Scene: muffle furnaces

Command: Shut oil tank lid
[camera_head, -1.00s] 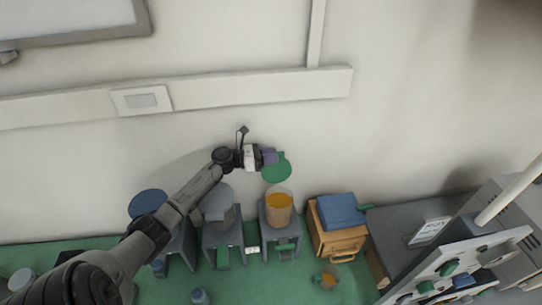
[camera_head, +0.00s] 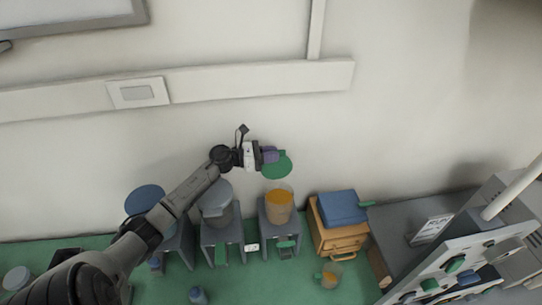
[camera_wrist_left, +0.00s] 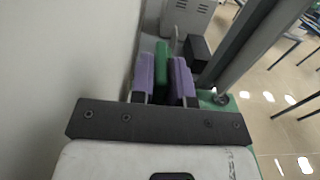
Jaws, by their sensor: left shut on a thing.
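My left gripper (camera_head: 271,156) is shut on the green oil tank lid (camera_head: 279,168), which it holds near the wall. In the left wrist view the two purple fingers (camera_wrist_left: 165,75) flank a green piece of the lid (camera_wrist_left: 162,62). The oil tank (camera_head: 279,208), a clear round container with orange liquid, stands on a grey stand below the lid in the picture. Its top is uncovered, and the lid is apart from it. My right gripper is not in view.
Left of the tank stand a grey lidded pot (camera_head: 217,204) and a round blue lid (camera_head: 145,198). To the right are an orange box with a blue top (camera_head: 342,208) and a grey instrument (camera_head: 400,225). A small beaker (camera_head: 330,276) stands on the green bench top.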

